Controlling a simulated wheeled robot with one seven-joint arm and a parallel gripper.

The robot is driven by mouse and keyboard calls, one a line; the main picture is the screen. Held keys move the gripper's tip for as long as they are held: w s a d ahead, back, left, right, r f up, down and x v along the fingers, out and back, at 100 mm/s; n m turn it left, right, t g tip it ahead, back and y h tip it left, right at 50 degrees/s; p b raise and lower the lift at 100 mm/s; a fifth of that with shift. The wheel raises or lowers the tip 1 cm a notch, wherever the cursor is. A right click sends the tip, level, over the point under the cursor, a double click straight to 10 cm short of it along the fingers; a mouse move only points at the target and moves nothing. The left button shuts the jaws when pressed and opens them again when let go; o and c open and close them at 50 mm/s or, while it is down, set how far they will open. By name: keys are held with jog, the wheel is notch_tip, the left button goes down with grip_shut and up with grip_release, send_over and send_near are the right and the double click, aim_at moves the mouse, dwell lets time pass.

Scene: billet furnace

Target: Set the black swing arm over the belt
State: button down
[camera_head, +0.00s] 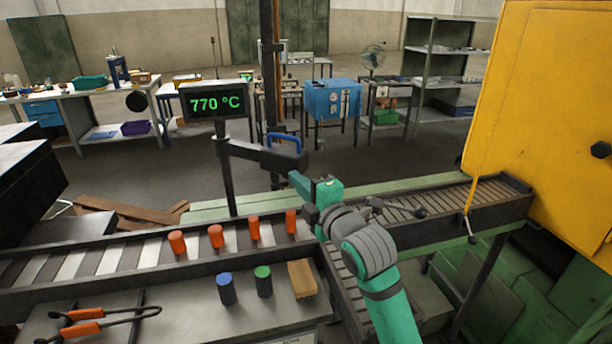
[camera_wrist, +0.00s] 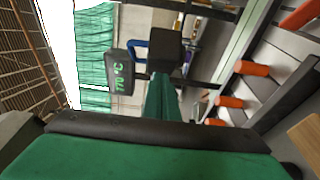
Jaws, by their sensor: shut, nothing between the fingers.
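The black swing arm (camera_head: 255,154) reaches across behind the belt's far rail in the head view, near a tall dark post. A blue handle (camera_head: 285,140) stands up at its right end; the handle also shows in the wrist view (camera_wrist: 140,48). The belt (camera_head: 105,262) is slatted and carries several upright orange billets (camera_head: 216,236). The arm appears beyond the belt rather than across it. My gripper (camera_head: 299,181) is shut and empty, just below and right of the handle. I cannot tell whether it touches the arm.
A 770 °C display (camera_head: 216,103) stands behind the belt. A yellow furnace housing (camera_head: 545,120) is at the right, beside a second conveyor (camera_head: 480,196).

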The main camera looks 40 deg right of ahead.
jog(key=d+v, duration=0.2)
jog(key=v, duration=0.8)
jog(key=shift+s+d, duration=0.2)
jog(key=shift+s, duration=0.1)
